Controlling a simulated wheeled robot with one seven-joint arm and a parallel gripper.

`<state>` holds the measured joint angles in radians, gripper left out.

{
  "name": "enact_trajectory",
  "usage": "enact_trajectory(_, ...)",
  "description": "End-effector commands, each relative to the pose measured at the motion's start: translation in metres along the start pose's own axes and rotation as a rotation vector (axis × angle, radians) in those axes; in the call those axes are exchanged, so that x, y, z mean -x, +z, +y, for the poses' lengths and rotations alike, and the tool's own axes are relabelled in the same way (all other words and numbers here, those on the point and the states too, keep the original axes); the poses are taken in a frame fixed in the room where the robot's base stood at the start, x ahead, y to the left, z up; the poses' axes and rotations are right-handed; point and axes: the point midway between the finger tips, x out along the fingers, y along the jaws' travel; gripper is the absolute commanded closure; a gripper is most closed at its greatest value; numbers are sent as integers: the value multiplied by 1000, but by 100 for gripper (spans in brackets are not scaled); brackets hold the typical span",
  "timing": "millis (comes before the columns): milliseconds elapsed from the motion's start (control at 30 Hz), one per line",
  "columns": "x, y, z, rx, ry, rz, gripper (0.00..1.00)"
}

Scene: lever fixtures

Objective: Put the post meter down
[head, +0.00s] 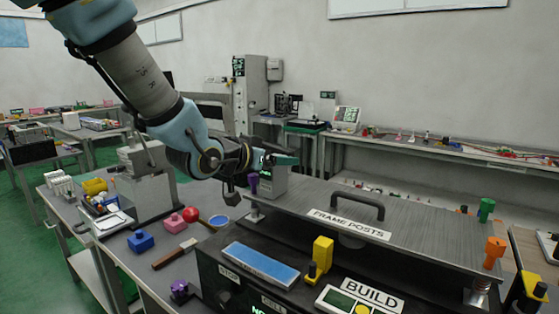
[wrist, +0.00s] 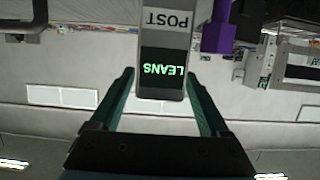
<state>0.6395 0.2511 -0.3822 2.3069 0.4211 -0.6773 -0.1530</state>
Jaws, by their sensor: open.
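The post meter (head: 273,183) is a grey box at the left end of the grey plate labelled FRAME POSTS (head: 420,225). In the wrist view the post meter (wrist: 168,20) appears upside down, with a POST label and a dark screen reading LEANS in green. My gripper (head: 282,160) is at the top of the meter. In the wrist view its two green fingers (wrist: 164,76) are open, one on each side of the meter's screen end.
A purple post (head: 253,182) stands just left of the meter. The plate has a black handle (head: 358,204), with green (head: 486,209) and orange (head: 495,251) posts at its right end. A blue pad (head: 260,265) and yellow lever (head: 321,257) are in front. Small items crowd the left bench.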

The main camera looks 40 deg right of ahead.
Motion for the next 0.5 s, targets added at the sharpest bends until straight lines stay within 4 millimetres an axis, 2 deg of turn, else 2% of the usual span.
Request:
enact_trajectory(300,62,0,-1,-4,-4,2,20)
enact_trajectory(500,92,0,0,-3,-2,1,20)
